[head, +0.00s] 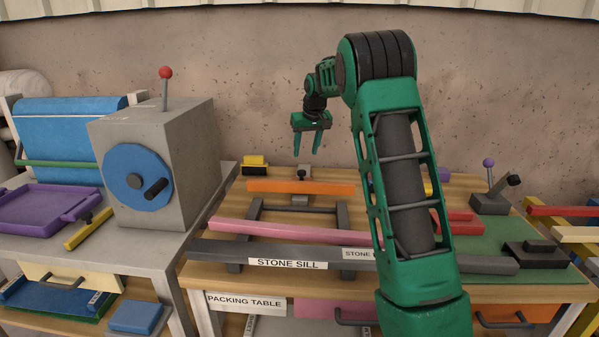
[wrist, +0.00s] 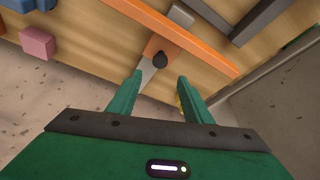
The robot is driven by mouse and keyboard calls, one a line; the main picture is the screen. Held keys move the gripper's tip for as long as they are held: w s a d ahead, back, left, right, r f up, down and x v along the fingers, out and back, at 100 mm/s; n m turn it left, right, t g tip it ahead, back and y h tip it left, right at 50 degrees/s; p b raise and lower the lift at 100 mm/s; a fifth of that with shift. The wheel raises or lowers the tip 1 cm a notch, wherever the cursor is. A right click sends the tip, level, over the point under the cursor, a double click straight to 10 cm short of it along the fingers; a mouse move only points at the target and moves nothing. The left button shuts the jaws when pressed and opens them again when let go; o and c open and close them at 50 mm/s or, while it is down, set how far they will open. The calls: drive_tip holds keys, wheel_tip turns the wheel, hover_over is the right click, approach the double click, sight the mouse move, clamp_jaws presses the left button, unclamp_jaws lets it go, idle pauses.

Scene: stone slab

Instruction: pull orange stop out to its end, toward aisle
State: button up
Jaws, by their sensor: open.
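The orange stop (head: 300,187) is a long orange bar lying across the rear of the wooden packing table in the head view. A dark knob (head: 301,173) stands at its back, near the middle. In the wrist view the orange bar (wrist: 205,48) runs diagonally, with the black knob (wrist: 160,60) on a short orange tab over a grey slide strip (wrist: 147,74). My gripper (head: 308,152) is above and behind the stop, fingers pointing down, open and empty. In the wrist view the knob lies just beyond the gap between my fingertips (wrist: 160,80), apart from both.
A pink bar (head: 285,229) and the grey stone sill (head: 225,250) lie across dark supports in front of the stop. A yellow-and-black block (head: 255,165) stands left of it. A grey machine with a blue wheel (head: 137,178) is at left. The wall (head: 250,80) is behind.

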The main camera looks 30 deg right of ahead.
sight(301, 171)
drive_tip(key=x, duration=1)
drive_tip(key=shift+w+f, duration=0.15)
drive_tip(key=shift+f, duration=0.15)
